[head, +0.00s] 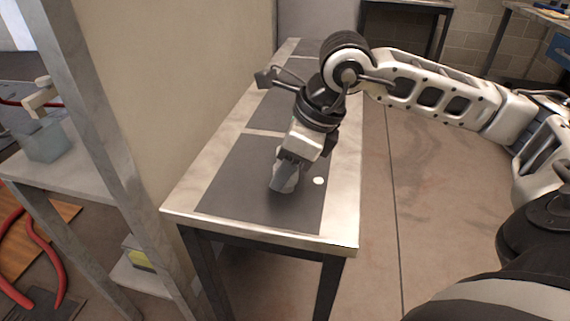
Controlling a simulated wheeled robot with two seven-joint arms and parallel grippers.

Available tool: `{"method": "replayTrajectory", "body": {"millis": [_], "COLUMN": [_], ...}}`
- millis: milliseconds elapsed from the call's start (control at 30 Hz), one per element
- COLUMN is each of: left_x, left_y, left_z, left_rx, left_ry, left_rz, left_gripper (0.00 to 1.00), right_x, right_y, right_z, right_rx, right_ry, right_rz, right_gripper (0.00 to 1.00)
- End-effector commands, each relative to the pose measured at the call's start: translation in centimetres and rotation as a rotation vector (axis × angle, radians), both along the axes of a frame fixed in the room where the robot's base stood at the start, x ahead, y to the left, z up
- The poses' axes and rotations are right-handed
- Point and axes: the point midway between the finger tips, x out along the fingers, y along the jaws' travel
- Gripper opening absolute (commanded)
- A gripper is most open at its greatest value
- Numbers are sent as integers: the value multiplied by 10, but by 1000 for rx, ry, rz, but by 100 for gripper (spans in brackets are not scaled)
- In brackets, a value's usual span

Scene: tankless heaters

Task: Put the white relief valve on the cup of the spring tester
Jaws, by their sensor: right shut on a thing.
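My right gripper (284,183) points down close over the near end of the long table (342,215). It is shut on a pale grey-white thing (293,181), mostly hidden by the fingers; I cannot tell for sure whether this is the white relief valve. A small white round spot or disc (319,181) shows just right of the fingers, apart from them; I cannot tell what it belongs to. I cannot make out the spring tester or its cup with certainty. My left gripper is not in view.
The table has dark mats (232,185) and a bare light rim. A metal shelf (85,175) at the left holds a grey-blue block (43,142) with a beige piece above. A wall stands close behind the table's left side. Open floor (430,220) lies to the right.

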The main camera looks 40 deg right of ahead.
Motion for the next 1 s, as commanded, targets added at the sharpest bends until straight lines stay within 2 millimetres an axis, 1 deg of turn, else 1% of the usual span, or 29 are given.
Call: {"method": "replayTrajectory", "body": {"millis": [133,167,200,233,467,633,767,1000], "left_x": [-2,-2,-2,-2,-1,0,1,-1], "left_y": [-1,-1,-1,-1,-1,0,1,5], "left_z": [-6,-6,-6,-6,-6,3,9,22], "left_rx": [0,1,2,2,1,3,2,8], "left_ry": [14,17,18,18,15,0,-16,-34], "left_rz": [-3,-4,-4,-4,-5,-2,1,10], "left_gripper": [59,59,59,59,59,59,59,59], "right_x": [0,0,0,0,0,0,-7,-23], "right_y": [0,0,0,0,0,-1,-7,-20], "right_z": [-3,-2,-2,-2,-2,6,27,77], "right_rx": [1,1,1,1,1,0,-2,0], "right_ry": [-2,-1,1,1,1,-1,-5,-4], "right_rz": [0,0,0,0,0,0,-2,-2], "right_gripper": [7,44,55,57,57,57,57,57]}}
